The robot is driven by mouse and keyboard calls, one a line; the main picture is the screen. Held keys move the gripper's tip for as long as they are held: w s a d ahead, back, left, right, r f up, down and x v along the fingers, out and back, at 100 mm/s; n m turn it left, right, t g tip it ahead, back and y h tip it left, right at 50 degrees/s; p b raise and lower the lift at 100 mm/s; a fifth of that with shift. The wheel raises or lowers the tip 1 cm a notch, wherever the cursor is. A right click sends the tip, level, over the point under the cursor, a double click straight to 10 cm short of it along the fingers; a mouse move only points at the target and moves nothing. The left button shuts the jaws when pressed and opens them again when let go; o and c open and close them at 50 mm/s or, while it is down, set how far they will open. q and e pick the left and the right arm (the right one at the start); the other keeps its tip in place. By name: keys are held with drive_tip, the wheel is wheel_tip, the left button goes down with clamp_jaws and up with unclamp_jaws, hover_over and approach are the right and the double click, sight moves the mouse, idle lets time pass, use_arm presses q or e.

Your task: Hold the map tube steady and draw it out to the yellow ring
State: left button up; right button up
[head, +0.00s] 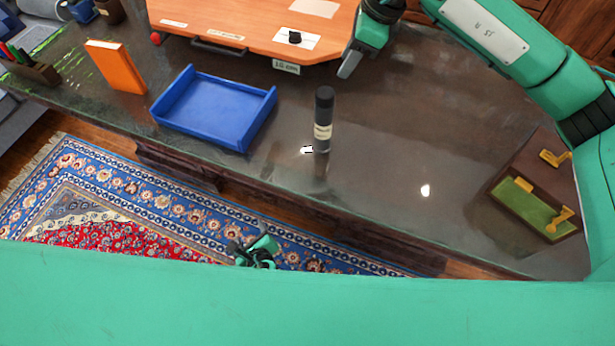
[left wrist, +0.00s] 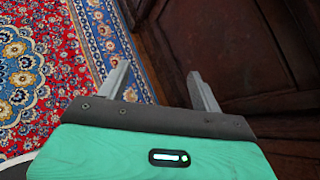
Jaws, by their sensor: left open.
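The map tube (head: 323,118) is a black cylinder with a pale label, standing upright on the dark desk. No yellow ring shows on it. My left gripper (head: 258,250) is low over the rug in front of the desk, well apart from the tube. In the left wrist view my left gripper (left wrist: 159,70) has its two fingers apart with nothing between them. My right gripper (head: 350,62) is at the orange board's right edge, above and right of the tube and not touching it. Its finger gap cannot be made out.
A blue tray (head: 160,118) and an orange box (head: 116,66) stand left of the tube. An orange board (head: 250,28) lies behind it. A brown holder (head: 508,200) with green lining and yellow brackets is at the right. The desk (head: 400,150) between tube and holder is clear.

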use_arm(q)
wheel_tip(320, 180, up, 17)
drive_tip(key=w+d+m+t+y, duration=0.2)
drive_tip(key=m+t+y, duration=0.1)
drive_tip(key=m+t, duration=0.1)
drive_tip(key=m+t+h, duration=0.4)
drive_tip(key=m+h, duration=0.4)
drive_tip(key=h, duration=0.3)
approach(321, 140)
drive_tip(key=w, duration=0.4)
drive_tip(key=w+d, duration=0.1)
drive_tip(key=w, duration=0.7)
drive_tip(key=shift+w+d, duration=0.15)
drive_tip(key=shift+d, duration=0.15)
